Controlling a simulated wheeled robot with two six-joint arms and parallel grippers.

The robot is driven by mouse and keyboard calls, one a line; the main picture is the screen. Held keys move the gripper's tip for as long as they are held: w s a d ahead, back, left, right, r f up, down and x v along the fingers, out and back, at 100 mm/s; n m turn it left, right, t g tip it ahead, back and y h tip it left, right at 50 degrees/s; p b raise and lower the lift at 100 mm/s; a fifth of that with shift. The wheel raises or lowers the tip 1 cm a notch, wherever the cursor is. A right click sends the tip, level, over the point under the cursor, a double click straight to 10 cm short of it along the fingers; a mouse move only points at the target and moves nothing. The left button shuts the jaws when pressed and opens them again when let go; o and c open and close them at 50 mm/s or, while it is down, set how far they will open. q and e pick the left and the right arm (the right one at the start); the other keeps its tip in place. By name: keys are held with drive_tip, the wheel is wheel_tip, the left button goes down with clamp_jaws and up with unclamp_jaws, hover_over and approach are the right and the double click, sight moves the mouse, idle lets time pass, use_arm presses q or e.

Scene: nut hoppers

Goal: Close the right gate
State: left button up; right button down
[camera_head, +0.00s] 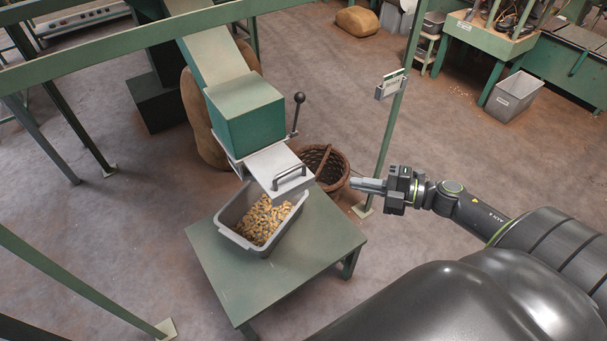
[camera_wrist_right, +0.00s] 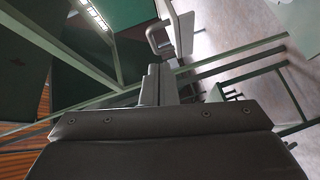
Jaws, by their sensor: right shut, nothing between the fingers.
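One hopper shows, a green box (camera_head: 245,118) at the foot of a chute. A flat pale metal gate plate (camera_head: 268,162) with a dark bar handle (camera_head: 289,176) sticks out from its lower front, over a grey bin (camera_head: 230,236) of nuts (camera_head: 262,218). My right gripper (camera_head: 368,185) is to the right of the handle, clear of it, pointing left, shut and empty. In the right wrist view, the shut fingers (camera_wrist_right: 156,85) show below the handle (camera_wrist_right: 157,40), with a gap between. My left gripper is not in view.
The bin stands on a green table (camera_head: 285,283). A lever with a black knob (camera_head: 299,98) rises beside the hopper. A wicker basket (camera_head: 330,165) and a green post with a sign (camera_head: 391,84) stand behind my right gripper. A green rail (camera_head: 150,33) crosses the upper left.

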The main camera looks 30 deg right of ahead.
sight(282, 163)
drive_tip(key=w+a+n+p, duration=0.1)
drive_tip(key=w+a, duration=0.1)
drive_tip(key=a, duration=0.1)
drive_tip(key=w+a+n+g+y+p, duration=0.1)
drive_tip(key=w+a+p, duration=0.1)
drive_tip(key=w+a, duration=0.1)
drive_tip(key=w+a+g+p, duration=0.1)
drive_tip(key=w+a, duration=0.2)
drive_tip(key=a, duration=0.1)
drive_tip(key=shift+a+r+n+y, duration=0.25)
drive_tip(key=shift+r+n+y, duration=0.1)
drive_tip(key=shift+n+y, duration=0.05)
drive_tip(key=shift+w+f+p, duration=0.15)
drive_tip(key=shift+w+p, duration=0.15)
drive_tip(key=shift+w, duration=0.15)
drive_tip(key=w+b, duration=0.1)
drive_tip(key=w, duration=0.2)
drive_tip(key=w+b, duration=0.1)
drive_tip(key=w, duration=0.2)
drive_tip(key=w+b, duration=0.1)
drive_tip(key=w, duration=0.2)
drive_tip(key=shift+w+a+f+b, duration=0.1)
drive_tip(key=shift+w+a+b, duration=0.2)
drive_tip(key=shift+w+a, duration=0.1)
drive_tip(key=shift+w, duration=0.2)
drive_tip(key=shift+r, duration=0.3)
